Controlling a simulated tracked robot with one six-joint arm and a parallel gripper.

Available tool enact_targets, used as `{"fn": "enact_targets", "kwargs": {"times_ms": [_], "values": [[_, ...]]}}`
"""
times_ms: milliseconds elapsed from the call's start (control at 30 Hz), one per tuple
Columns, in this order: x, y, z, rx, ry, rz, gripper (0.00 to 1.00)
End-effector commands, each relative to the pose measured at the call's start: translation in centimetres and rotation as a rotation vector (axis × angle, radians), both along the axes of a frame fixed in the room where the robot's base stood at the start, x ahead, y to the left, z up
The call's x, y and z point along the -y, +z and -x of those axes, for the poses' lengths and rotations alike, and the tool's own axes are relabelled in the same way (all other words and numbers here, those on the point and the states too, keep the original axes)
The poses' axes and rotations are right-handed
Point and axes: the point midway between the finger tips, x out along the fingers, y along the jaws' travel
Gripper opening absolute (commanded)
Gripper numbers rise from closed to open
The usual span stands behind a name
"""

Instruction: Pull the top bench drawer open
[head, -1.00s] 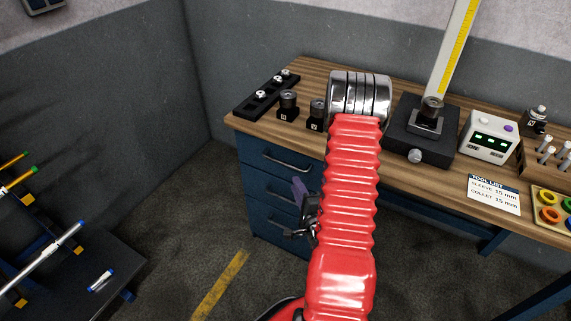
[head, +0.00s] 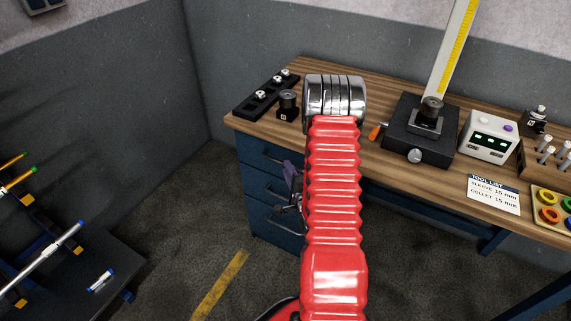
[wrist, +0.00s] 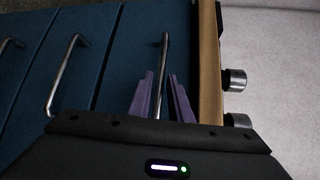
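The blue bench drawers (head: 262,185) are stacked under the left end of the bench, and their fronts look flush. The top drawer (head: 256,148) is just under the wooden top. Its bar handle (wrist: 164,50) shows in the wrist view, nearest the bench edge. My gripper (wrist: 162,76) is open, with one purple finger on each side of this handle. A gap shows between the handle and each finger; I cannot tell how deep the fingers reach. In the head view my gripper (head: 290,172) is partly hidden behind my red arm.
Two lower drawer handles (wrist: 62,75) stand left of the fingers in the wrist view. The wooden bench top (head: 375,160) carries a height gauge (head: 425,125) and a small meter (head: 488,138). A dark rack (head: 85,265) stands at left; the floor between is clear.

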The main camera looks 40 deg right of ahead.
Motion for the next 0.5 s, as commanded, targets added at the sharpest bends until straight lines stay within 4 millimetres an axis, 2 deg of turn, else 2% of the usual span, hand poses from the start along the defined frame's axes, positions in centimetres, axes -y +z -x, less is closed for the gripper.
{"fn": "enact_targets", "kwargs": {"times_ms": [200,500], "values": [[1.2,-0.5,-2.7,0.000,0.001,0.001,0.18],[1.7,-0.6,-3.8,0.000,0.000,0.000,0.18]]}}
